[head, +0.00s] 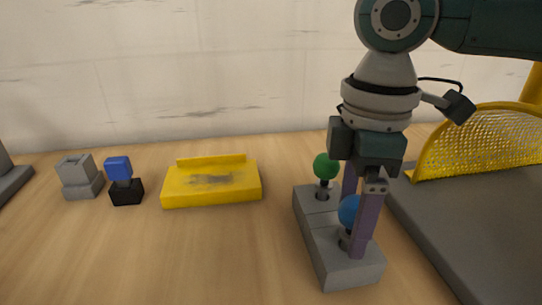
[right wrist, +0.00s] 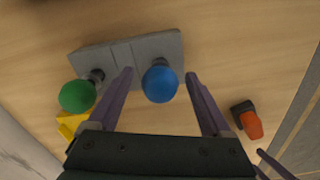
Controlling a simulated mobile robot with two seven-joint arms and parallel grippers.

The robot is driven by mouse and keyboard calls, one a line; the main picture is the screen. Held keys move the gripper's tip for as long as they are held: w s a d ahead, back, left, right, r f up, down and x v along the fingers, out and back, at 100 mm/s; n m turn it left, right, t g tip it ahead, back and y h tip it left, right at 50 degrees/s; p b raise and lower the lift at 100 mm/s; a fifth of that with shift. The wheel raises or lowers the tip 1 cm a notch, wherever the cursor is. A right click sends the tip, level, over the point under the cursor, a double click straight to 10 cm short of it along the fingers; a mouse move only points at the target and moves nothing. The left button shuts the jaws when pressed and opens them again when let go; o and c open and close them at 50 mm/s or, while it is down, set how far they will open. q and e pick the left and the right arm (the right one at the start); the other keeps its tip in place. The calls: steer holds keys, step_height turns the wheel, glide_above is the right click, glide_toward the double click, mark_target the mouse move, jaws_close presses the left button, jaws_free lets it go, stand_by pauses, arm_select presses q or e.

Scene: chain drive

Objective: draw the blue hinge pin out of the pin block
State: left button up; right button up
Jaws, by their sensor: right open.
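The blue hinge pin shows as a blue ball head (head: 348,211) standing in the near hole of the grey pin block (head: 325,241). My right gripper (head: 352,230) points down over that end of the block, with its two purple fingers open. In the right wrist view, the blue head (right wrist: 160,83) lies between the open fingers (right wrist: 159,73), with a gap on each side. The pin's shaft is mostly hidden. A green-headed pin (head: 326,166) stands in the block's far hole, outside the fingers. My left gripper is not in view.
A yellow tray (head: 212,186) lies left of the block. A blue-topped black piece (head: 125,190) and a grey stepped block (head: 80,178) stand further left. A yellow mesh guard (head: 482,143) and dark grey surface (head: 470,225) are at right. The wrist view shows an orange-topped piece (right wrist: 250,124).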

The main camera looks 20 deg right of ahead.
steer(key=shift+f, duration=0.15)
steer(key=shift+c, duration=0.2)
jaws_close()
stand_by(0.4)
